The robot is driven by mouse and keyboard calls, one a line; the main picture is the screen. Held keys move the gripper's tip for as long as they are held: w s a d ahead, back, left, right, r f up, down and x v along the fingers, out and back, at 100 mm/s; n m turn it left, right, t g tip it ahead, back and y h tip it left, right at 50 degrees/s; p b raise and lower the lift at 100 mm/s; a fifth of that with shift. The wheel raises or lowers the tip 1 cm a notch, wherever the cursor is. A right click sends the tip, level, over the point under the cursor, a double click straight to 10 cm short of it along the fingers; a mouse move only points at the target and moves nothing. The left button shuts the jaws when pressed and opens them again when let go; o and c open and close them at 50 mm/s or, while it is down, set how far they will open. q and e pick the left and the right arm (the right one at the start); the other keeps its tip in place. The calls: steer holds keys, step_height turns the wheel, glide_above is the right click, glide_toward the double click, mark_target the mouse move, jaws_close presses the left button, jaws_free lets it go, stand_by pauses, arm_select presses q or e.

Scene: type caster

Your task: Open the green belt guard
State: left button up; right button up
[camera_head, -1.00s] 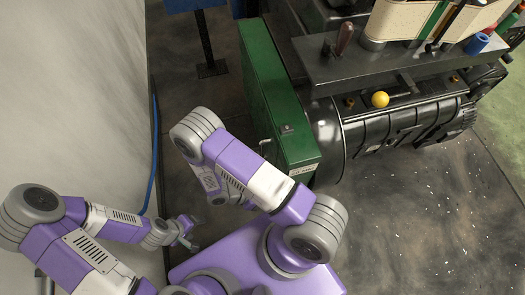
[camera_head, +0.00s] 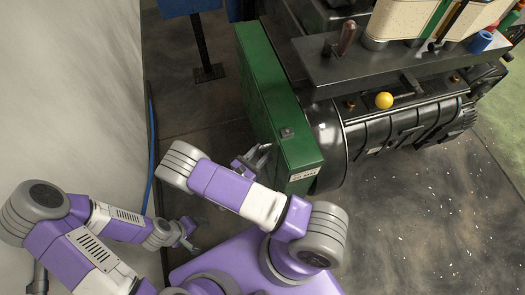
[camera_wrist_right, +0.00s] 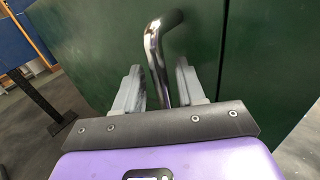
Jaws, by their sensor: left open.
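The green belt guard (camera_head: 272,105) is a tall, narrow green box at the left end of the machine; it looks closed. Its chrome bar handle (camera_wrist_right: 157,50) stands out from the green face in the right wrist view. My right gripper (camera_head: 262,154) is at the guard's left face in the head view. In the right wrist view its two fingers (camera_wrist_right: 160,88) are apart, one on each side of the handle, with gaps showing. My left gripper (camera_head: 190,236) is open and empty, low beside my base, away from the guard.
The black machine (camera_head: 400,130) with a yellow knob (camera_head: 384,100) adjoins the guard on the right. A pale wall (camera_head: 70,90) with a blue cable (camera_head: 151,150) rises on the left. A blue stand (camera_head: 205,50) is behind. The floor left of the guard is clear.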

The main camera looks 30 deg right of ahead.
steer(key=shift+d, duration=0.25)
steer(key=shift+c, duration=0.3)
jaws_close()
steer(key=shift+w+a, duration=0.1)
steer(key=shift+a, duration=0.05)
